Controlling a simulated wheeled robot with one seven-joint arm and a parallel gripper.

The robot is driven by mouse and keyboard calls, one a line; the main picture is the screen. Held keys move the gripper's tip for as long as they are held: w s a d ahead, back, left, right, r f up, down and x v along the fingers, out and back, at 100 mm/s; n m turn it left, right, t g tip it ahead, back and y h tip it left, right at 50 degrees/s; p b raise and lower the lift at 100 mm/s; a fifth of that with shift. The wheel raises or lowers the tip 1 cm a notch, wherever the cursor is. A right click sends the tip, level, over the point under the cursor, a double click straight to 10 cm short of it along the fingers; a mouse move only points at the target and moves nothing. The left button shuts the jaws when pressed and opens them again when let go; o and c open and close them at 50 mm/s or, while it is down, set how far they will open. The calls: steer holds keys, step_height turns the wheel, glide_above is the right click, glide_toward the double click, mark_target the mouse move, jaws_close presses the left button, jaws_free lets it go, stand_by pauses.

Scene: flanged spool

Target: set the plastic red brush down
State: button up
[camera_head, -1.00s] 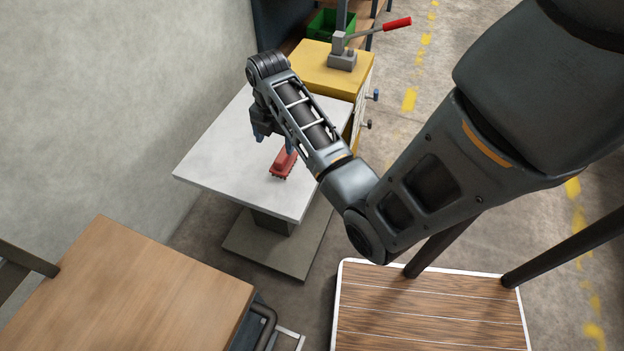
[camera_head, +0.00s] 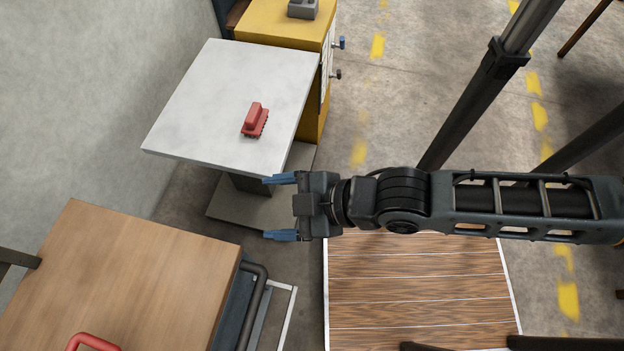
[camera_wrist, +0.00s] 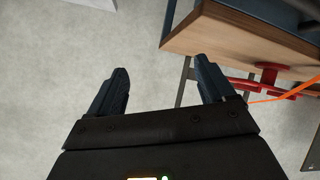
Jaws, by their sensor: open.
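The red plastic brush (camera_head: 255,120) lies on the white-grey tabletop (camera_head: 205,95), toward its right side, with its bristles against the surface. Nothing touches it. My gripper (camera_head: 281,207) is open and empty, with its blue fingers spread apart. In the head view it is in front of the table, below and right of the brush, clear of it. In the wrist view my gripper (camera_wrist: 163,84) has only bare floor between its fingers. The brush is out of the wrist view.
A yellow cabinet (camera_head: 285,22) stands behind the table. A wooden-topped cart (camera_head: 130,275) with a dark handle is at lower left. A slatted wooden platform (camera_head: 420,285) lies below my arm. The wrist view shows a wooden bench edge (camera_wrist: 230,38) and a red object (camera_wrist: 268,76) under it.

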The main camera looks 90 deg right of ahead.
steer(key=s+a+r+m+t+y, duration=0.1)
steer(key=s+r, duration=0.1)
steer(key=r, duration=0.4)
steer(key=s+a+r+m+t+y, duration=0.1)
steer(key=s+r+t, duration=0.1)
steer(key=r, duration=0.4)
steer(key=shift+s+m, duration=0.4)
steer(key=shift+s, duration=0.35)
